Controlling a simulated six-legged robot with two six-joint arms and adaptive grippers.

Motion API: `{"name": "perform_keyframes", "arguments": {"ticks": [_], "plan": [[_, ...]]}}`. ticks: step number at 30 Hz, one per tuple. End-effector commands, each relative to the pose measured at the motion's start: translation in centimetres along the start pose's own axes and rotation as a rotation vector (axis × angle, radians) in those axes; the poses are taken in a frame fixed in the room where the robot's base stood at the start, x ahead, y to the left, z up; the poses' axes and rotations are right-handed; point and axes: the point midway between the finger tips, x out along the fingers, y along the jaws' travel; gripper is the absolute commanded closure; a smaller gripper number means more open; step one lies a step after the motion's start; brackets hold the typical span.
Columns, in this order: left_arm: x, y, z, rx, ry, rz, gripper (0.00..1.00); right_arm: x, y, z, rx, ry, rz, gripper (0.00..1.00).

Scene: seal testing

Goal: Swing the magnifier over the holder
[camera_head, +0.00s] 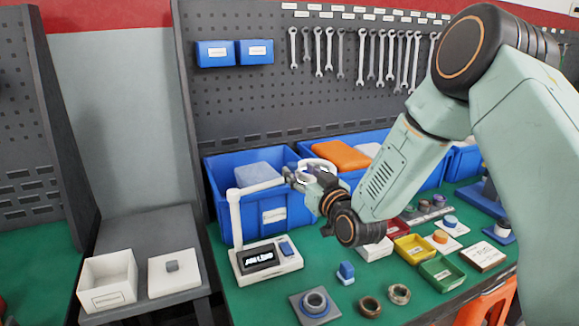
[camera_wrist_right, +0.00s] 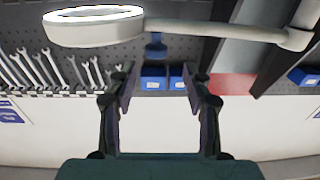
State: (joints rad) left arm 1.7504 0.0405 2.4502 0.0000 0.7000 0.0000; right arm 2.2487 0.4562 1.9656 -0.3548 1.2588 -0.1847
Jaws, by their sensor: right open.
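The magnifier's white arm (camera_head: 262,187) runs from an upright post (camera_head: 235,217) to a white ring lens (camera_head: 317,167), on a base with a dark display (camera_head: 262,259). In the right wrist view the ring lens (camera_wrist_right: 94,23) is at the upper left and its arm (camera_wrist_right: 215,27) crosses the top. My right gripper (camera_head: 297,180) is at the lens end of the arm, partly covering the ring. Its fingers (camera_wrist_right: 158,84) are open with nothing between them; contact is unclear. A grey square plate with a ringed part (camera_head: 315,304), possibly the holder, lies in front. My left gripper is not in view.
Blue bins (camera_head: 231,212) stand behind the magnifier. Metal rings (camera_head: 399,293), a blue part (camera_head: 346,272), and yellow (camera_head: 414,247) and green (camera_head: 441,273) trays lie to the right. A side table with a white box (camera_head: 107,281) is at left. Wrenches (camera_head: 329,50) hang behind.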

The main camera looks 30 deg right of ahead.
Motion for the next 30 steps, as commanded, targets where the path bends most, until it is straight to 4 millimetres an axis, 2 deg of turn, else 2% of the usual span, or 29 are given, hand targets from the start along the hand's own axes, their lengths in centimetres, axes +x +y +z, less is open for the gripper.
{"name": "perform_keyframes", "arguments": {"ticks": [6,12,24,30], "plan": [[0.2,0.0,0.0,0.0,-0.001,0.0,1.0,3.3,-0.1,0.0,-0.002,0.001,-0.002,0.5],[0.3,0.0,0.0,0.001,0.0,0.0,1.0,5.3,-0.1,0.0,-0.001,0.0,-0.001,0.5],[0.4,0.0,0.0,0.0,0.0,0.0,1.0,6.2,0.0,0.0,0.001,-0.001,0.0,0.5],[0.4,0.0,0.0,0.0,0.0,0.0,1.0,6.1,0.0,0.0,0.001,-0.001,0.0,0.67]]}}
